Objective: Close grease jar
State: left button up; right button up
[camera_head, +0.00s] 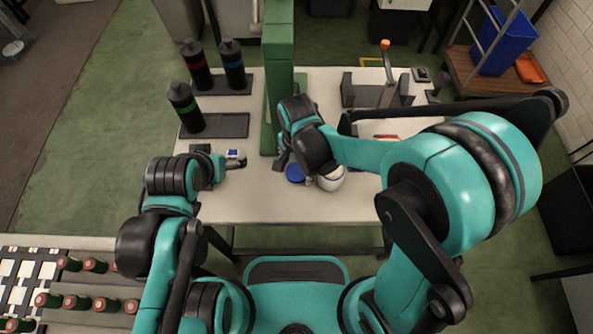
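A white rounded jar (331,180) stands near the front edge of the grey table (262,205), partly covered by my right arm. A round blue lid (294,174) shows just left of the jar, at a lower point of my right gripper (284,160). My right gripper points down over the lid; its fingers are small and partly hidden, and I cannot tell whether it holds the lid. My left gripper (238,160) is over the left part of the table, apart from the jar. Its finger opening is too small to read.
Three dark bottles with coloured bands (186,108) stand on black holders at the back left. A green post (279,60) rises mid-table. A grey fixture with an orange-tipped lever (386,70) is at the back right. The front left of the table is clear.

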jog(key=shift+c, duration=1.4)
jog(key=shift+r, duration=0.1)
pick_arm(q)
notch_tip(320, 180, up, 11)
jog(key=p, duration=1)
jog(key=shift+f+p, duration=0.2)
jog(key=shift+p, duration=0.1)
pick_arm(e)
notch_tip(320, 180, up, 28)
pick_arm(q)
jog(key=shift+o, duration=0.3)
